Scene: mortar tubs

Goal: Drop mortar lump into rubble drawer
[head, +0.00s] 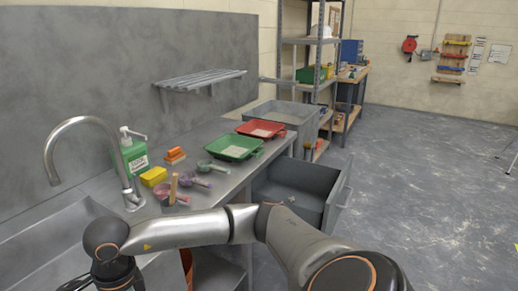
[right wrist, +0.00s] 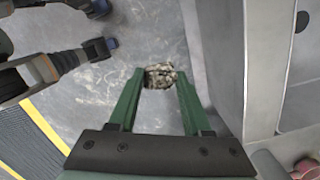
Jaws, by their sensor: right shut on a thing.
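In the right wrist view my right gripper (right wrist: 159,77) has green fingers shut on a small rough brown-grey mortar lump (right wrist: 160,73). The lump sits between the fingertips, above the grey floor. In the head view my arm crosses the front to the left, and its wrist runs out at the bottom edge, so the fingers and lump do not show there. My left gripper is not in view.
The counter (head: 222,187) holds a green tray (head: 233,148), a red tray (head: 262,129), several scoops, a yellow sponge (head: 153,176) and a green bottle (head: 134,152). A tap (head: 128,185) stands by the sink. A grey panel (right wrist: 229,60) is close right of the gripper. Floor at right is clear.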

